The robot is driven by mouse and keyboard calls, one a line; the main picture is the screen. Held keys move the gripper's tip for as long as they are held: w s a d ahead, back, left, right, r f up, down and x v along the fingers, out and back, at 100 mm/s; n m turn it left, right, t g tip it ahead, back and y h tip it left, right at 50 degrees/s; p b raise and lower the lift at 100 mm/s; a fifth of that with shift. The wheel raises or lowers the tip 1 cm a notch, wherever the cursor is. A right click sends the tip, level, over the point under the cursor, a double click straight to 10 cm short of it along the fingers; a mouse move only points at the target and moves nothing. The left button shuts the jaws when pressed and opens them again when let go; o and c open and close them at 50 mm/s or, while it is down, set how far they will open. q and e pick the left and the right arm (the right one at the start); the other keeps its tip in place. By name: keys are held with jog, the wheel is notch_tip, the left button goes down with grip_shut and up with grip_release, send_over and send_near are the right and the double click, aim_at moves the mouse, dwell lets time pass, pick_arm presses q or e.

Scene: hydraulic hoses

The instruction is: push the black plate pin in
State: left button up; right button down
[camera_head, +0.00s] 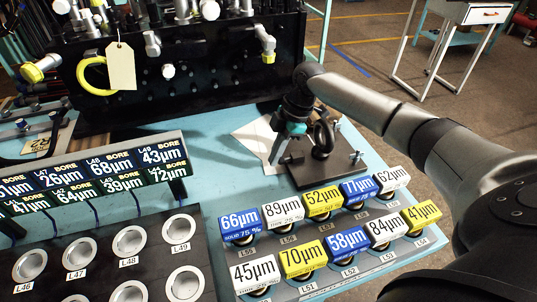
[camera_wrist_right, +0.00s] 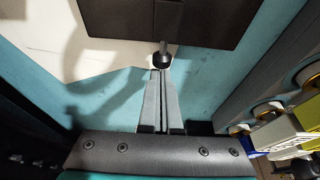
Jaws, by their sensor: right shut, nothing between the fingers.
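The black plate (camera_head: 335,168) lies on the blue bench, with a dark ring-shaped part and small metal pins on it. In the right wrist view the plate (camera_wrist_right: 165,22) fills the top middle. A dark pin with a rounded grey end (camera_wrist_right: 163,55) sticks out from its near edge. My right gripper (camera_head: 273,158) is shut and empty at the plate's left side. In the wrist view its fingertips (camera_wrist_right: 160,74) point straight at the pin's end, very close to it; I cannot tell whether they touch. My left gripper is not in view.
A rack of labelled blocks (camera_head: 310,258) stands in front of the plate. A tray with round metal cups (camera_head: 130,240) and bore signs (camera_head: 100,175) are at left. A black manifold (camera_head: 190,60) with a blank tag (camera_head: 121,66) stands behind. A pale sheet (camera_head: 254,135) lies beside the plate.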

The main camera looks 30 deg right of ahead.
jog(key=shift+d, duration=0.15)
jog(key=shift+s+d+r+p, duration=0.1)
jog(key=shift+s+d+p, duration=0.1)
jog(key=shift+d+p, duration=0.45)
jog(key=shift+d, duration=0.35)
jog(key=shift+s, duration=0.1)
